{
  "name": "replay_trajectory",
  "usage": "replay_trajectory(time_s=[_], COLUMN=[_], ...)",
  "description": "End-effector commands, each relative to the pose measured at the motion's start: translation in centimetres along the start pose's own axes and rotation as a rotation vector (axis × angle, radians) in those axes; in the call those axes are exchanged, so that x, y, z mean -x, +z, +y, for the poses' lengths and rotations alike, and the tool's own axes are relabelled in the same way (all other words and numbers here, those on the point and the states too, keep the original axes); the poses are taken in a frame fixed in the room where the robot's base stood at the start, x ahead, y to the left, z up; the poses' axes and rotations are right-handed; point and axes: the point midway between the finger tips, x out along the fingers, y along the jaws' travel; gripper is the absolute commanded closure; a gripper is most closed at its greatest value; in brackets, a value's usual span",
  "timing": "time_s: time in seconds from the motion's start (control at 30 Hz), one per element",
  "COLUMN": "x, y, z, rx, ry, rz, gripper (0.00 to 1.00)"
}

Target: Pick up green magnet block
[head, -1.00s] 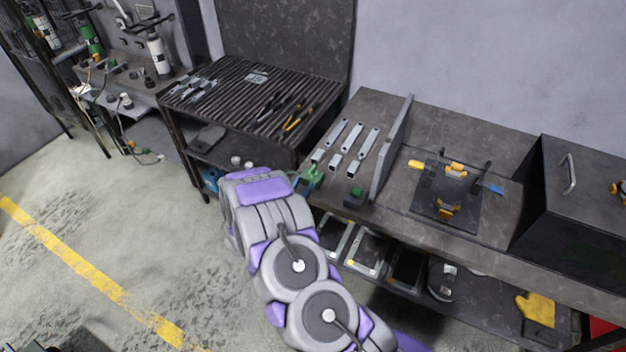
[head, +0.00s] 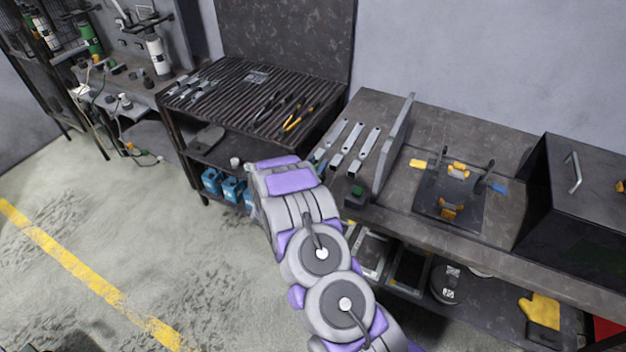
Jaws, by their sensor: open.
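A small dark block with a green top, which looks like the green magnet block (head: 356,192), sits at the front edge of the bench, left of the upright grey plate. My arm reaches up from the bottom of the head view, and its far end is just left of this block, near the bench's left corner. My gripper's fingers are hidden behind the arm's end. A bit of blue-green shows just past the arm's end; I cannot tell what it is.
An upright grey plate (head: 394,148) stands right of the block. Several galvanized brackets (head: 364,150) lie behind it. A dark fixture (head: 450,190) with orange clamps and a black box (head: 575,205) are further right. A slatted table (head: 250,95) with tools stands left.

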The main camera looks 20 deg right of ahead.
Motion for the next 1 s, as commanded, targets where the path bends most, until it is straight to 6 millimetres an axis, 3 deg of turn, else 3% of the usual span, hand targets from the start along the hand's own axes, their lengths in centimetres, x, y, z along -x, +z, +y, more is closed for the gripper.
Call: replay_trajectory(time_s=[0.2,0.6,1.0], x=[0.00,-0.01,0.03], y=[-0.04,0.01,0.08], z=[-0.01,-0.01,-0.03], rx=[-0.001,-0.001,0.000], ry=[-0.001,-0.001,-0.001], rz=[-0.001,-0.002,-0.003], gripper=[0.61,1.00,1.00])
